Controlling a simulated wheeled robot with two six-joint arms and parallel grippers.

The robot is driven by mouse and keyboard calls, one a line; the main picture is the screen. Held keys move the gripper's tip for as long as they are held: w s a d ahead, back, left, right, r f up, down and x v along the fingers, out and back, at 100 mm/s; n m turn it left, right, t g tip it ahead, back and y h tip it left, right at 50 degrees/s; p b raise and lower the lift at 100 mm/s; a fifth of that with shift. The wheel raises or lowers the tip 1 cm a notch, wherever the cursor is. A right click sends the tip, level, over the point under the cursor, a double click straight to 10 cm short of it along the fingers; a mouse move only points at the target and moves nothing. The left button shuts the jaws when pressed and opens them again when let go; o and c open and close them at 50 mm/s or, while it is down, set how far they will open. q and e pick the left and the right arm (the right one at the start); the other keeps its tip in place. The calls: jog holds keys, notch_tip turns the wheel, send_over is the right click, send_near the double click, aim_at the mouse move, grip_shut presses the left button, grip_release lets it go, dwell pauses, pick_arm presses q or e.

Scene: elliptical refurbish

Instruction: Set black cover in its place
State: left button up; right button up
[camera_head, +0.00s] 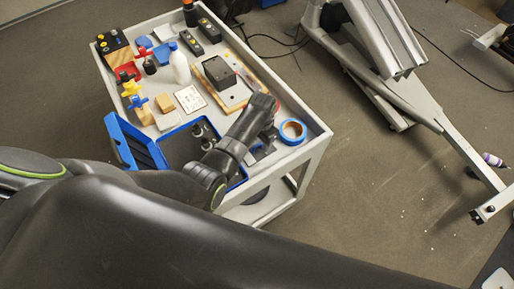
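A dark box-shaped piece (219,73), which may be the black cover, lies on a pale plate over a wooden board near the middle of the cart. A second dark part beside it (240,76) looks joined to it or touching it. My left gripper (262,112) reaches over the cart's right part, just below and right of the board. Its fingers point away from the camera and are hidden by its own body, so I cannot tell whether it is open or holds anything. My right gripper is out of view.
The grey cart (318,128) is crowded. A blue case (122,143) stands open at the near left. Blue tape (292,131) lies at the right corner. A white bottle (180,67) stands upright. A metal frame (405,100) stands on the floor to the right.

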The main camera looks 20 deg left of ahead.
pick_arm(q)
jog(key=shift+f, duration=0.8)
grip_shut()
